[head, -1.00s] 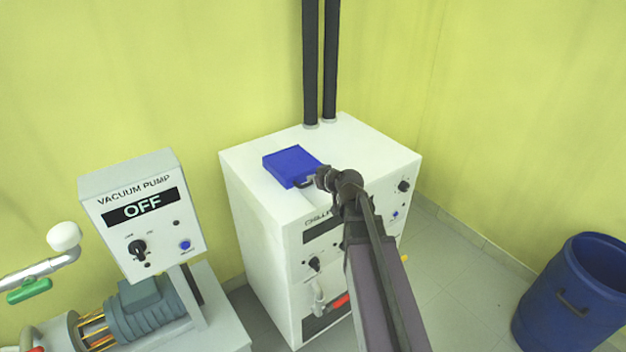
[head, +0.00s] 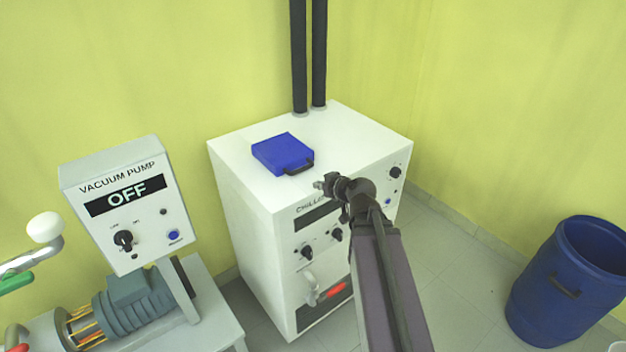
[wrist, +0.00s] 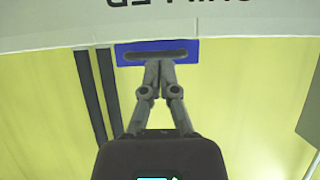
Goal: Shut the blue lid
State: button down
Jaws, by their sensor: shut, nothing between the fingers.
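The blue lid (head: 280,152) lies flat on top of the white chiller cabinet (head: 240,215), with its dark handle (head: 300,164) towards the front edge. It looks down on the top surface; whether it is fully seated I cannot tell. My gripper (head: 318,185) is shut and empty, in front of and to the right of the handle, apart from it in the head view. In the wrist view the picture is upside down; the blue lid (wrist: 128,47) and its handle show beyond my closed fingertips (wrist: 160,64).
Two black pipes (head: 319,60) rise from the back of the cabinet. The vacuum pump panel (head: 125,205), reading OFF, stands at the left. A blue barrel (head: 560,285) stands on the floor at the right. The cabinet front carries knobs and a red-handled valve (head: 332,291).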

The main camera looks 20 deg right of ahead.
jog(key=shift+s+d+f, duration=0.2)
jog(key=shift+s+f, duration=0.15)
jog(key=shift+s, duration=0.2)
jog(key=shift+s, duration=0.1)
